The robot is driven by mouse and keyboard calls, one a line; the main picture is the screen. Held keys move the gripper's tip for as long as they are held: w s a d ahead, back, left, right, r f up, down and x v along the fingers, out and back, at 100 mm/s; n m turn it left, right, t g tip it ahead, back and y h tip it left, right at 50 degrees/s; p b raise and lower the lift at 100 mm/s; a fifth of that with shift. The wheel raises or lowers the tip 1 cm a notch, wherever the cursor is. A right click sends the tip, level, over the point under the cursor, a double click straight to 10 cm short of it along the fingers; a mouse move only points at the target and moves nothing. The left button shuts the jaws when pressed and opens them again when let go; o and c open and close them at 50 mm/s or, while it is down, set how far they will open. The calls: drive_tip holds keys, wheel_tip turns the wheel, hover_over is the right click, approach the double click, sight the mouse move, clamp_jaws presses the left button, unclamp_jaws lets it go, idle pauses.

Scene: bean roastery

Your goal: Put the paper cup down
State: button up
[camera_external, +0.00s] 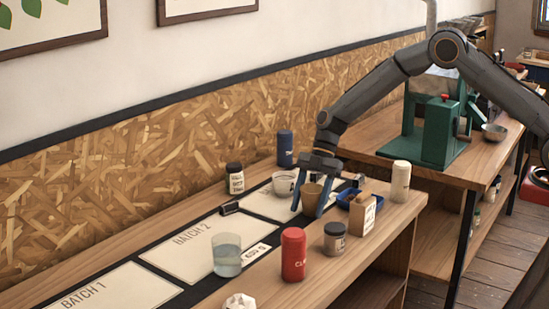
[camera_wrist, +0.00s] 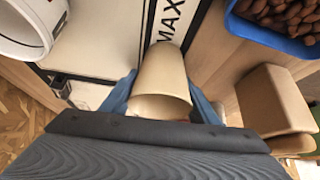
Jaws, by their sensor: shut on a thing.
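The brown paper cup (camera_external: 311,191) is between the fingers of my gripper (camera_external: 307,210), over the far end of the bench beside a white cup. In the wrist view the tan cup (camera_wrist: 163,78) lies between two blue fingers (camera_wrist: 160,100), which are shut on it from both sides. A black strip and a pale panel lettered "MAX" show beneath and beyond it. I cannot tell whether its base touches the surface.
The white cup (camera_external: 284,183) stands close on the left. A blue tray (camera_external: 343,203) of beans, a tan box (camera_external: 362,215), a grey jar (camera_external: 335,239) and a red can (camera_external: 293,254) stand to the right and front. The BATCH 2 panel (camera_external: 185,252) is mostly bare.

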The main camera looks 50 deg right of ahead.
drive_tip(key=shift+f, duration=0.15)
drive_tip(key=o, duration=1)
drive_tip(key=shift+d+r, duration=0.1)
drive_tip(key=shift+r, duration=0.25)
drive_tip(key=b+v, duration=0.4)
drive_tip(key=v, duration=0.7)
drive_tip(key=shift+d+r, duration=0.15)
drive_tip(key=shift+r, duration=0.15)
